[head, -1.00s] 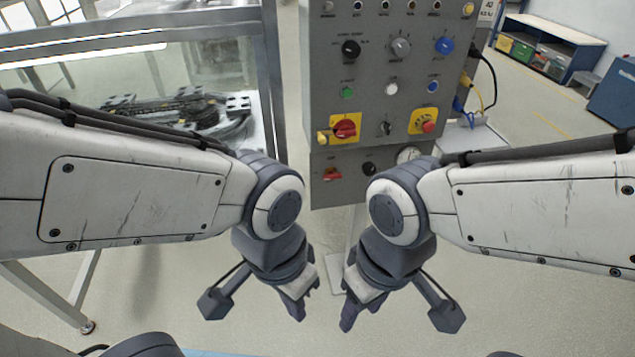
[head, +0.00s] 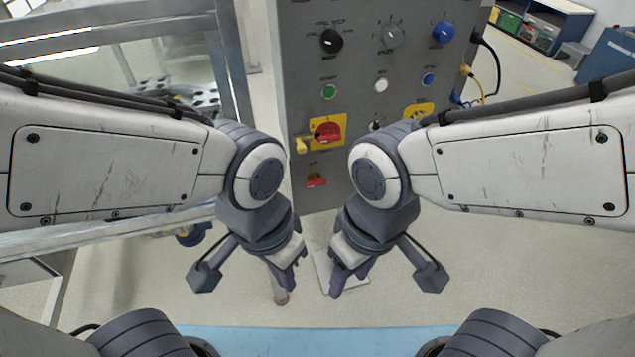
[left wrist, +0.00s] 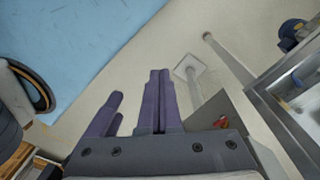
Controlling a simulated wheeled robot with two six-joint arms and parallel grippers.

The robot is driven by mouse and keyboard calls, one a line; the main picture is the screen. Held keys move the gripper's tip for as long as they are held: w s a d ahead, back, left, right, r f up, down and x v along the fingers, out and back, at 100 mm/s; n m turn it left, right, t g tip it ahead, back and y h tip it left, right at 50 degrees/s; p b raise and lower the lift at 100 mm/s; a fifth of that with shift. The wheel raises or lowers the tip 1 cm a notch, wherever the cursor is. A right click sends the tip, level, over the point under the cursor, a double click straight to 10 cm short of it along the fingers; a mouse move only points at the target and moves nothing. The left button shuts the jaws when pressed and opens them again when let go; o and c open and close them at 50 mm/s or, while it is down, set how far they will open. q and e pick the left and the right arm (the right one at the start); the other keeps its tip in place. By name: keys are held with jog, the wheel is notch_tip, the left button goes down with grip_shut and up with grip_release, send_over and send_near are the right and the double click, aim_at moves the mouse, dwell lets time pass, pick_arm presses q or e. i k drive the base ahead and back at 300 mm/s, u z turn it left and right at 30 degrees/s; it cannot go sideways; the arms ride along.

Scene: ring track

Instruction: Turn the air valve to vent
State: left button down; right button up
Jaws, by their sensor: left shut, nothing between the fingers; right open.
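The grey control panel (head: 400,75) stands ahead. Low on it is a small red handle (head: 316,181), which looks like the air valve; its label is too small to read. A red spot on a grey box, perhaps the same handle, shows in the left wrist view (left wrist: 220,122). My left gripper (head: 289,283) is shut and empty, pointing down in front of and below the panel, apart from the handle. Its purple fingers show in the left wrist view (left wrist: 159,100). My right gripper (head: 343,284) is open and empty beside it. My right arm hides the panel's lower right.
Above the handle is a red rotary switch (head: 327,131) on a yellow plate, with a yellow padlock-like piece (head: 300,146). Black (head: 331,40) and blue (head: 443,32) knobs sit higher. A glass-walled metal frame (head: 232,70) stands left. Blue matting (head: 300,340) lies below.

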aim_at(315, 181)
jog(key=z, duration=0.5)
jog(key=k, duration=1.15)
jog(key=u, duration=0.1)
jog(key=i, duration=0.7)
jog(key=u, duration=0.3)
